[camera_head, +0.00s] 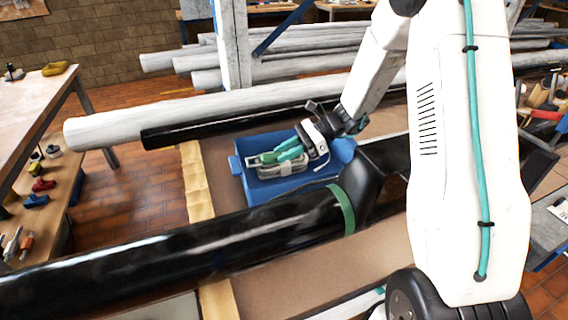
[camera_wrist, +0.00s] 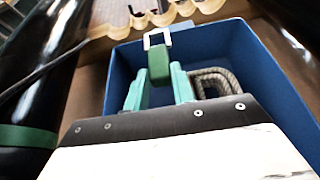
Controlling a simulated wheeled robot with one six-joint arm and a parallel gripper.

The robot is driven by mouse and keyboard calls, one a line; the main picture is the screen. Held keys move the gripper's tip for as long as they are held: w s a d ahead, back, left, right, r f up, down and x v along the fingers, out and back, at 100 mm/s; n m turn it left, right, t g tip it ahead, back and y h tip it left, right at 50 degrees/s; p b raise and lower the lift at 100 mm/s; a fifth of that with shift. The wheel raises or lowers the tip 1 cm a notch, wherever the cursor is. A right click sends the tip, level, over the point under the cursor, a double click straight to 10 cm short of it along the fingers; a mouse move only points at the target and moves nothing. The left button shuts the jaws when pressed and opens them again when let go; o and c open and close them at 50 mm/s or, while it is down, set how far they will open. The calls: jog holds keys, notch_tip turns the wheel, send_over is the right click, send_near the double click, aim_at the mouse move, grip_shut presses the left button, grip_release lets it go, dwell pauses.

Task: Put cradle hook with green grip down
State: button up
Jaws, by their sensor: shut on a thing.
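My gripper (camera_head: 291,153) has teal fingers and is shut on the green grip of the cradle hook (camera_head: 254,160). In the wrist view the green grip (camera_wrist: 158,62) sits between the two teal fingers (camera_wrist: 158,88), with a pale metal hook end (camera_wrist: 157,39) beyond it. The hook is over the blue bin (camera_head: 237,167). I cannot tell whether it touches anything in the bin. A grey-beige coil or strap (camera_head: 286,170) shows in the bin below the gripper; in the wrist view it is a looped rope (camera_wrist: 214,80) right of the fingers.
A large black mast (camera_head: 180,248) with a green band (camera_head: 343,208) lies in front of the bin. A thinner black tube (camera_head: 215,125) and a long pale pole (camera_head: 130,127) lie behind it. A workbench (camera_head: 35,105) with small tools stands at the left.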

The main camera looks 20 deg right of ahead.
jog(key=shift+f, duration=1.85)
jog(key=shift+f, duration=0.55)
jog(key=o, duration=1)
